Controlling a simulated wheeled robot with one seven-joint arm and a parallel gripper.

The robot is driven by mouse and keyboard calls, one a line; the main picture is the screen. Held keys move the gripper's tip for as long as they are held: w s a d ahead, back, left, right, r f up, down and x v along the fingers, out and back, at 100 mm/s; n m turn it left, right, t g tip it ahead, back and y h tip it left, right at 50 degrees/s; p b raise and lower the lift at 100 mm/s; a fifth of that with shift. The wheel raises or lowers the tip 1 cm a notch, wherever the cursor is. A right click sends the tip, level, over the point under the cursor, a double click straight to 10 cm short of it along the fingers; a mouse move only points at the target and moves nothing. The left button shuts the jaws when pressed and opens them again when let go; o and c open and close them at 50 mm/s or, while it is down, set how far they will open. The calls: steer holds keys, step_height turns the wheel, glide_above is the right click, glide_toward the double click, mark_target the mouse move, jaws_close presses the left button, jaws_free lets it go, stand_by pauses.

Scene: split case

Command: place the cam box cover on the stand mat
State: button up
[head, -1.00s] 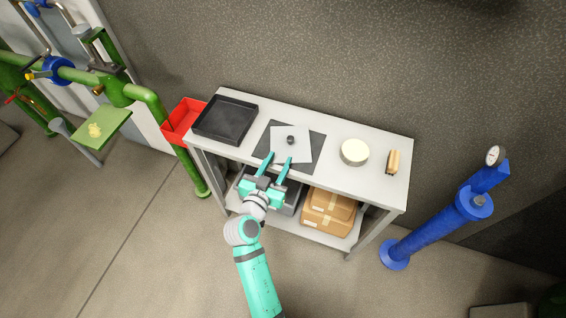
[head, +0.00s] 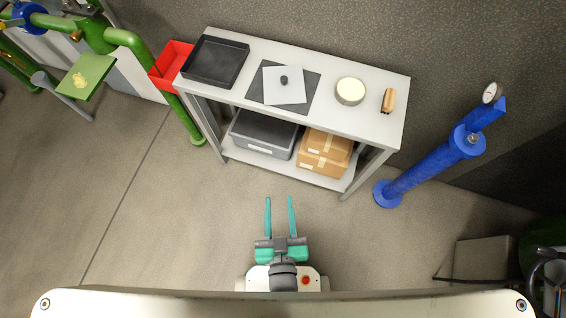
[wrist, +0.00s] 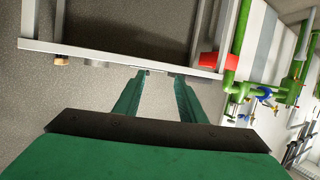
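The cam box cover, a light grey square plate with a dark knob (head: 291,92), lies on the dark stand mat (head: 312,86) on top of the bench. The cover rests within the mat, with mat showing around much of it. My gripper (head: 280,199) is open and empty, well in front of the bench and apart from it. In the wrist view its two green fingers (wrist: 157,78) stand apart with nothing between them. The cover is not visible in the wrist view.
The bench top (head: 336,118) also holds a black tray (head: 216,62), a round cream-topped tin (head: 350,91) and a wooden brush (head: 389,99). A red bin (head: 170,66) is at its left. A grey crate (head: 263,135) and cardboard boxes (head: 324,153) fill the lower shelf. A blue post (head: 425,171) stands right.

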steer(key=s+d+r+m, duration=0.1)
steer(key=s+r, duration=0.4)
steer(key=s, duration=0.1)
steer(key=shift+t+h, duration=0.4)
steer(key=shift+d, duration=0.1)
steer(key=shift+c, duration=0.7)
steer(key=shift+d, duration=0.1)
